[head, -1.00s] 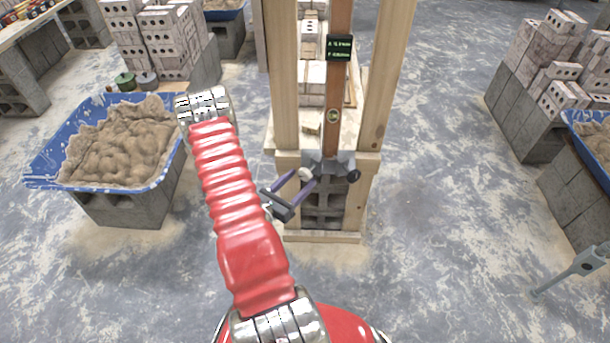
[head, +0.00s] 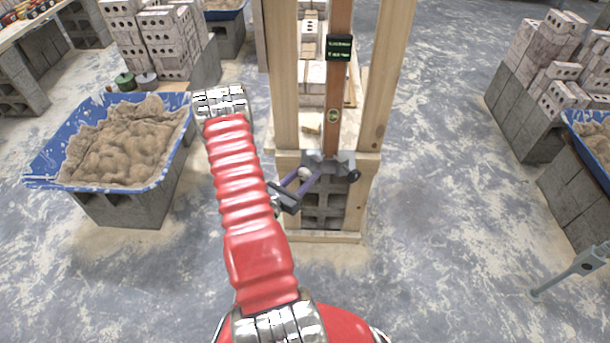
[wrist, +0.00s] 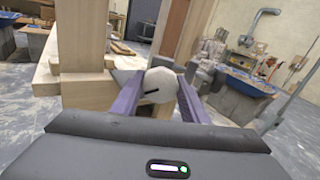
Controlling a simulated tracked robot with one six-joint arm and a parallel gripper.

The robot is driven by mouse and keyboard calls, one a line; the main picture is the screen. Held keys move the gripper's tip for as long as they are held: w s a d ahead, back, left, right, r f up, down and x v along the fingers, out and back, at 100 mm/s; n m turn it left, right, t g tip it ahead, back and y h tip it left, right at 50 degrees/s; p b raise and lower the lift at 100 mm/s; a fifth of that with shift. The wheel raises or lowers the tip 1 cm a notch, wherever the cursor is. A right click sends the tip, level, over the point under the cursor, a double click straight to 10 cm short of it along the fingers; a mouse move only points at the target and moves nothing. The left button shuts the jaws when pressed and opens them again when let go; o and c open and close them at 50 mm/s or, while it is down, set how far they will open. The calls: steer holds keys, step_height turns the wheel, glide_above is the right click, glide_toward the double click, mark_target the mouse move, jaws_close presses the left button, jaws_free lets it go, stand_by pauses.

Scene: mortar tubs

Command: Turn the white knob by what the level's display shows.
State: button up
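The white knob (wrist: 161,88) sits between my gripper's two purple fingers in the wrist view, with a dark pointer line toward its lower left. In the head view the knob (head: 304,173) is small, on the dark clamp at the foot of the brown level (head: 339,75). My gripper (head: 309,175) is open, one finger on each side of the knob. Whether the fingers touch it is hard to tell. The level stands upright, with a round vial below its display. The dark display (head: 339,47) shows two lines of green text, too small to read.
Wooden posts (head: 286,75) flank the level above a grey block. A blue mortar tub (head: 45,160) stands on blocks at left, another (head: 588,130) at right. Brick stacks (head: 163,45) stand behind. The floor between the post stand and the right tub is clear.

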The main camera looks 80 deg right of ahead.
steer(key=c, duration=0.5)
steer(key=shift+o, duration=0.2)
steer(key=shift+n, duration=1)
steer(key=o, duration=1.1)
steer(key=shift+c, duration=0.2)
steer(key=shift+a, duration=0.1)
